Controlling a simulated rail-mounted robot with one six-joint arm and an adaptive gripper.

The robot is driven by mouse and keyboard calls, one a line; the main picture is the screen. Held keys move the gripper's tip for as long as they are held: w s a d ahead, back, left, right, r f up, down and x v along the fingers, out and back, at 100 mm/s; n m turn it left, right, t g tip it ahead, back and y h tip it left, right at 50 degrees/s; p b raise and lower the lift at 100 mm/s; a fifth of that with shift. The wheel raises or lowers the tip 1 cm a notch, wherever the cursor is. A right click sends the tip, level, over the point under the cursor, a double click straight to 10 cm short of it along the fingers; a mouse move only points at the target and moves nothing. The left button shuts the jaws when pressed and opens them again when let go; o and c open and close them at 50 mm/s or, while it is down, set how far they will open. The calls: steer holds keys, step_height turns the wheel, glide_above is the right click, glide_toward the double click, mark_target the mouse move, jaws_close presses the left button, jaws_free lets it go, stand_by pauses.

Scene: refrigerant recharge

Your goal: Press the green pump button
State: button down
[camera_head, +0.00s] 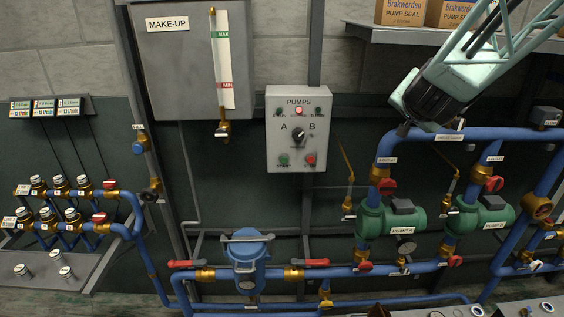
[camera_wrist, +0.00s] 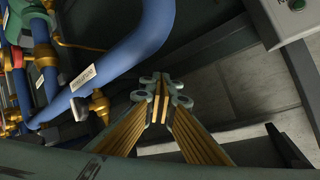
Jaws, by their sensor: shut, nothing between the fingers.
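The grey PUMPS control box (camera_head: 299,128) hangs on the wall in the head view. Its green button (camera_head: 284,159) is at the lower left, beside a red button (camera_head: 310,158) at the lower right. Above them is a black A/B selector knob (camera_head: 298,135). In the wrist view a corner of a light box (camera_wrist: 279,20) shows at the upper right, with a green button (camera_wrist: 296,5) at the top edge. My gripper (camera_wrist: 160,100) is shut and empty in the wrist view, well apart from that box. I cannot make out its fingertips in the head view.
My arm enters from the upper right of the head view. Blue pipes (camera_head: 455,134) with red-handled valves and green pumps (camera_head: 391,220) fill the right side. A shelf with boxes (camera_head: 403,12) is above. The MAKE-UP panel (camera_head: 177,70) is left of the control box.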

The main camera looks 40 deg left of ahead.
mark_target(284, 159)
steer(key=s+a+f+m+t+h, duration=0.1)
steer(key=s+a+f, duration=0.1)
steer(key=a+f, duration=0.35)
steer(key=s+a+f+m+t, duration=0.1)
steer(key=a+f+t, duration=0.1)
steer(key=a, duration=0.6)
steer(key=s+a+f+m+t+h, duration=0.1)
steer(key=s+a+f+m, duration=0.15)
steer(key=a, duration=0.35)
steer(key=s+a+f+t+h, duration=0.1)
steer(key=s+a+f, duration=0.1)
steer(key=s+f, duration=0.2)
steer(key=s+a+f+m+t+h+p, duration=0.1)
steer(key=s+f, duration=0.3)
steer(key=s, duration=0.4)
steer(key=s+a+f+t+h, duration=0.1)
steer(key=s+a+f, duration=0.3)
steer(key=s+f, duration=0.1)
steer(key=shift+s+h, duration=0.4)
steer(key=shift+s, duration=0.3)
steer(key=shift+w+m, duration=0.15)
steer(key=shift+m, duration=0.1)
steer(key=shift+w+a+p, duration=0.2)
steer(key=shift+w+a, duration=1.2)
steer(key=shift+w, duration=0.2)
steer(key=shift+w+a+p, duration=0.15)
steer(key=shift+w+a, duration=1.25)
steer(key=shift+w, duration=0.15)
